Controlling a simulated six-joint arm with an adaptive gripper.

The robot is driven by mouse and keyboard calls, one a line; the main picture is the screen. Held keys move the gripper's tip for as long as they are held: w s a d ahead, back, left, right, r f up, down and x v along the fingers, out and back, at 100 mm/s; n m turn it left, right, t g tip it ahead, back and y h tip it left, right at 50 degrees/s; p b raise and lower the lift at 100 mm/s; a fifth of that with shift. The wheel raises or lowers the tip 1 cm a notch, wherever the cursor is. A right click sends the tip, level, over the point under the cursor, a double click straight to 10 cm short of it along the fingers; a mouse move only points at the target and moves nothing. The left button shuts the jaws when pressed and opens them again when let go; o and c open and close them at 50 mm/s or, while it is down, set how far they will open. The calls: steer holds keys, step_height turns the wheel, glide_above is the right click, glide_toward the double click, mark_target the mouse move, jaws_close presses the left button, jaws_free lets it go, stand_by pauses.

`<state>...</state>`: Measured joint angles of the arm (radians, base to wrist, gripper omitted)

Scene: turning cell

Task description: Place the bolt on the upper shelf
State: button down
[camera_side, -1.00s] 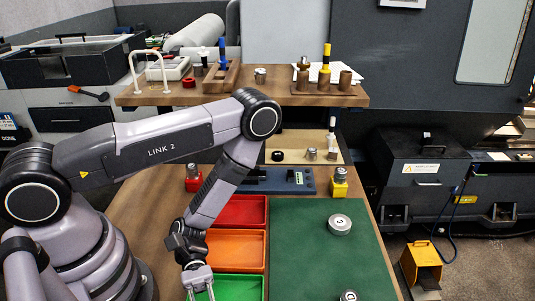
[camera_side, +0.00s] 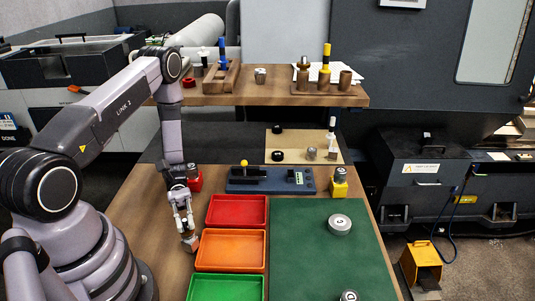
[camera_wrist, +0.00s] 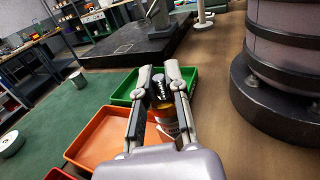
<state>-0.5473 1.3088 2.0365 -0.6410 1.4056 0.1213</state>
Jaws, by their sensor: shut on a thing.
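My gripper (camera_side: 188,232) hangs low over the wooden table, just left of the orange tray, with its fingers pointing down. The upper shelf (camera_side: 240,98) is a wooden board at the back, well above and behind my gripper.
The shelf holds a wooden rack (camera_side: 221,78), a nut-like metal piece (camera_side: 260,75) and a yellow-topped tool (camera_side: 325,65). Red (camera_side: 237,211), orange (camera_side: 231,250) and green (camera_side: 226,289) trays stand beside a green mat (camera_side: 310,260).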

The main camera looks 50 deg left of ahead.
steer(key=v, duration=0.8)
steer(key=w+d+r+n+t+y, duration=0.35)
steer(key=w+r+n+t, duration=0.25)
steer(key=w+n+t, duration=0.4)
steer(key=w+d+r+n+t+y, duration=0.35)
steer(key=w+r+n+t, duration=0.4)
steer(key=t, duration=0.45)
steer(key=s+d+f+m+g+h, duration=0.4)
steer(key=s+d, duration=0.1)
steer(key=d, duration=0.3)
steer(key=s+d+f+m+g+h, duration=0.3)
steer(key=s+d+m+g, duration=0.15)
steer(key=d, duration=0.25)
steer(key=s+d+f+m+g, duration=0.1)
steer(key=s+d+m+g, duration=0.25)
steer(key=s+g, duration=0.4)
steer(key=s+d+f+m+g, duration=0.1)
steer(key=s+d+m+g, duration=0.3)
steer(key=s, duration=0.7)
steer(key=shift+s+a+f+m+g, duration=0.2)
steer(key=shift+f+m+g, duration=0.15)
steer(key=shift+f, duration=0.95)
steer(key=shift+s+a+f+m+g, duration=0.1)
steer(key=shift+s+f+m+g, duration=0.25)
steer(key=shift+f, duration=0.95)
steer(key=shift+s+a+f+m+g, duration=0.15)
steer(key=shift+f+g, duration=0.25)
steer(key=shift+f, duration=0.85)
